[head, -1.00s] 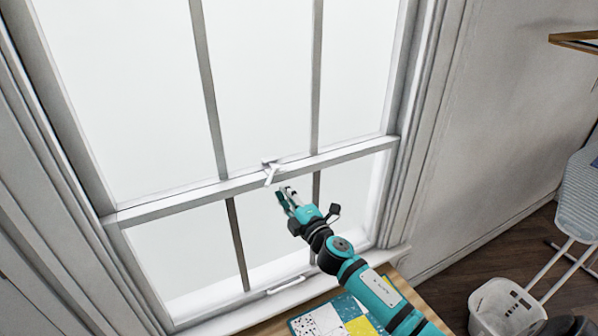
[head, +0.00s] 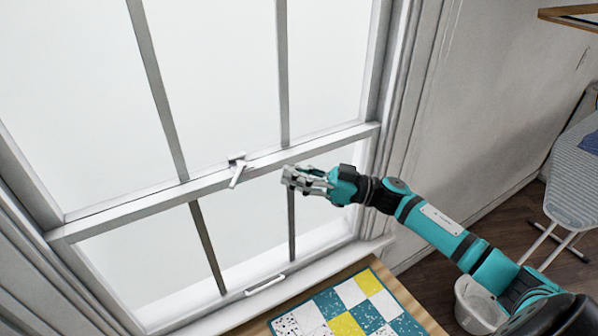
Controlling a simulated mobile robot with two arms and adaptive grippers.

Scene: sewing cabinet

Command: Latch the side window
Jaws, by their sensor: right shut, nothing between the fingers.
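The side window (head: 215,181) fills the left and middle of the head view, with a white frame and a horizontal meeting rail. A small white latch (head: 237,170) sits on that rail, its lever pointing down and slightly left toward the viewer. My right gripper (head: 287,180) is shut and empty, to the right of the latch and apart from it in the picture, in front of the lower sash. A white pull handle (head: 265,284) is on the bottom rail of the lower sash. My left gripper is not in view.
A wooden surface (head: 258,328) with a patchwork quilt (head: 345,312) of blue, yellow and white squares lies below the window. An ironing board (head: 575,185) and a white bin (head: 476,305) stand at the right.

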